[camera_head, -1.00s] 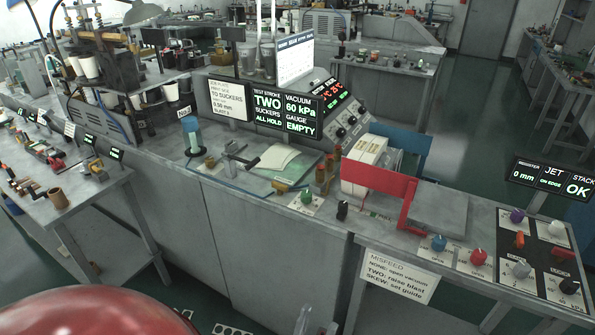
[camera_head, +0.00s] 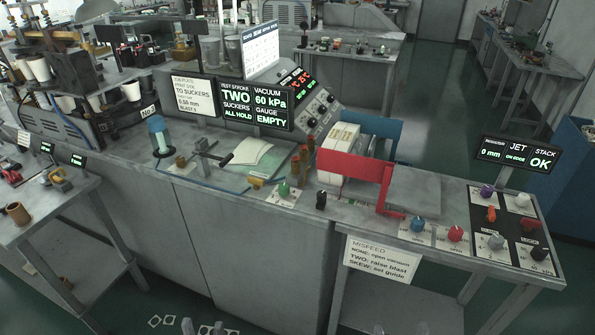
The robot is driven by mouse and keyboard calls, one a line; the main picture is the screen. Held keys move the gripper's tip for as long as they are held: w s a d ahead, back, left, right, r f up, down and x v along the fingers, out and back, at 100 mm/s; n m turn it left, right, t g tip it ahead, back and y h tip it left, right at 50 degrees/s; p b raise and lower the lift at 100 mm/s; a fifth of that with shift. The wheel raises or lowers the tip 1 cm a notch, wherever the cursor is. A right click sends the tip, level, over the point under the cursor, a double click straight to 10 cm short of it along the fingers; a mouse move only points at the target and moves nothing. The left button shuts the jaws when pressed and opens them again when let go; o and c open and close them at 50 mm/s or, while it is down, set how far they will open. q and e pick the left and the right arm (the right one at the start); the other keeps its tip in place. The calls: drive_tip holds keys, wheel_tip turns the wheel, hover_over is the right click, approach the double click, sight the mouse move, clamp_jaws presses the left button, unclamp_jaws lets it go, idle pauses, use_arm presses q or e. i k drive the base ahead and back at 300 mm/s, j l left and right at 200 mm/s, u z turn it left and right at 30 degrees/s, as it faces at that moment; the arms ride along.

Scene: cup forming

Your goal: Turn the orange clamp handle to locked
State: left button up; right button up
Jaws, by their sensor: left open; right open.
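A small orange handle (camera_head: 491,214) stands upright on the black control panel (camera_head: 508,235) at the right end of the bench. Its markings are too small to read, so I cannot tell its locked position. Only fingertips of my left gripper (camera_head: 204,328) show at the bottom edge, apart and empty, over the floor. Fingertips of my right gripper (camera_head: 400,330) also show at the bottom edge, apart, in front of the bench's lower shelf. Both grippers are far from the orange handle and touch nothing visible.
Around the handle sit a purple knob (camera_head: 486,191), a white knob (camera_head: 522,200), a red lever (camera_head: 530,224), a grey knob (camera_head: 495,242) and a black knob (camera_head: 539,254). A status display (camera_head: 515,155) stands behind. Blue (camera_head: 417,225) and red (camera_head: 455,234) knobs lie left.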

sight(491, 217)
drive_tip(key=k+z, duration=0.15)
drive_tip(key=z, duration=1.05)
